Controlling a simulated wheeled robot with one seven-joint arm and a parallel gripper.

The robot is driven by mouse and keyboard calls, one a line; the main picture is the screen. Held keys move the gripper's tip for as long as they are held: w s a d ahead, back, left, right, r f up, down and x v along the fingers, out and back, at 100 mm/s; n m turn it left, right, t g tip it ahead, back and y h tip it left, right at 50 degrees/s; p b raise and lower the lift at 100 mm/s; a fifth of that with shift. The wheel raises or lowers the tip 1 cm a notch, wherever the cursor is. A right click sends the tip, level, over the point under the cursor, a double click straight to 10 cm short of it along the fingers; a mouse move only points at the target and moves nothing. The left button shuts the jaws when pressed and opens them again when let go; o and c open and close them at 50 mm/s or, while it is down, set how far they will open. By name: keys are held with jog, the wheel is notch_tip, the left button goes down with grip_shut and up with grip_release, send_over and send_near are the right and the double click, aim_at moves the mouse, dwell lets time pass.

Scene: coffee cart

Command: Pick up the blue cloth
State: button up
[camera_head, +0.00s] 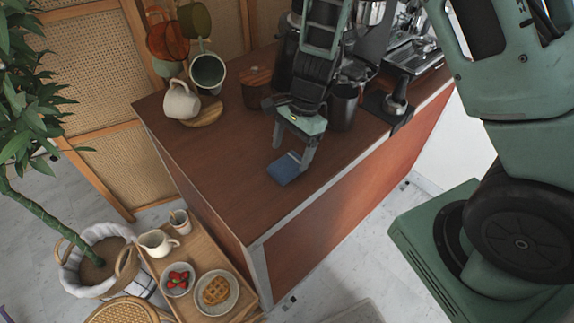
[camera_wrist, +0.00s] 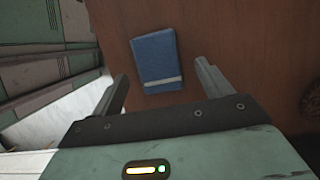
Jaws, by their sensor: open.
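The blue cloth (camera_head: 284,168) is a small folded rectangle lying flat on the brown wooden counter top (camera_head: 215,160). In the wrist view the blue cloth (camera_wrist: 155,60) shows with a pale stripe near its lower edge. My gripper (camera_head: 290,160) is over the cloth in the head view. In the wrist view my gripper (camera_wrist: 162,75) is open, with a finger on either side of the cloth and nothing held. I cannot tell how high the fingertips are above the counter.
Behind the gripper stand a dark canister (camera_head: 343,105), a wood-lidded jar (camera_head: 256,88) and a coffee machine (camera_head: 415,55). A white mug (camera_head: 181,100) stands at the back left. Below left is a tray (camera_head: 205,255) with dishes. The counter left of the cloth is clear.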

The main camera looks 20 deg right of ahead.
aim_at(288, 163)
jog(key=shift+x, duration=1.55)
jog(key=shift+f, duration=0.2)
jog(key=c, duration=1.1)
